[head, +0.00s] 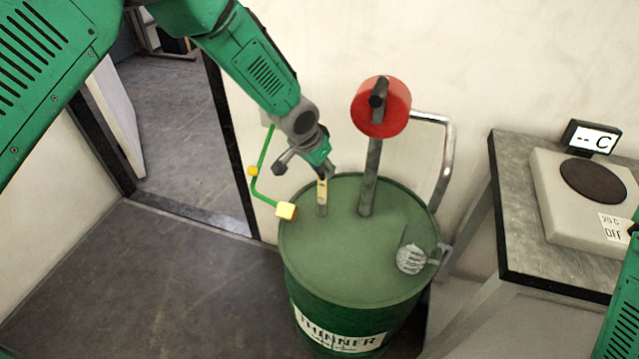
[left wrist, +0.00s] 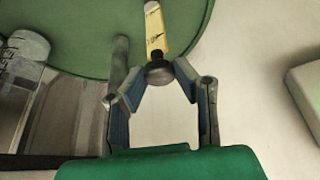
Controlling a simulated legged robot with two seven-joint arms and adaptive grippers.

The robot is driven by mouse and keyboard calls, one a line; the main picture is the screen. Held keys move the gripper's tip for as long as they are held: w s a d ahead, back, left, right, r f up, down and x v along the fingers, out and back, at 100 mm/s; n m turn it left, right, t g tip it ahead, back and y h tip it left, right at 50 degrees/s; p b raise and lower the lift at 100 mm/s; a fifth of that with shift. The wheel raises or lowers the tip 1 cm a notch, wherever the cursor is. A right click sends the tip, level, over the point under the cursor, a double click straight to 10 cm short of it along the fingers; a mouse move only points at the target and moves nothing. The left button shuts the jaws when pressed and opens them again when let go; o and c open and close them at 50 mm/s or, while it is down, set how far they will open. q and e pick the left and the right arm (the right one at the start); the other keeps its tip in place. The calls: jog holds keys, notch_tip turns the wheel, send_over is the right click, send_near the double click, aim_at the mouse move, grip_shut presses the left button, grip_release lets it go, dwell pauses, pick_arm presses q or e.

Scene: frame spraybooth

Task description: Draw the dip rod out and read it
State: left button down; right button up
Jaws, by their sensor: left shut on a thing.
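The green drum (head: 350,240) with a THINNER label stands against the wall. The dip rod (head: 322,192) stands nearly upright at the left of its lid, with a yellow marked band showing above a grey lower part. My left gripper (head: 319,165) is at the rod's top. In the left wrist view, my left gripper (left wrist: 161,76) is shut on the rod's dark knob (left wrist: 160,73), and the yellow band (left wrist: 155,28) with dark marks lies beyond it. The marks are too small to read. The rod's lower end is hidden. My right gripper is out of view.
A pump with a red head (head: 382,108) rises from the lid beside the rod. A clear cup (head: 412,252) is at the lid's right. A yellow block (head: 287,210) on a green line is at the left rim. A bench (head: 520,240) holds a hotplate (head: 570,200).

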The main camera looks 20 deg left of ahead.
pick_arm(q)
notch_tip(320, 180, up, 21)
jog(key=p, duration=1.3)
jog(key=shift+r, duration=0.2)
jog(key=shift+s, duration=0.1)
jog(key=c, duration=1.3)
grip_release()
jog(key=shift+o, duration=0.2)
jog(key=shift+a+r, duration=0.1)
notch_tip(320, 180, up, 11)
send_over(321, 170)
jog(key=s+a, duration=0.2)
jog(key=s, duration=0.2)
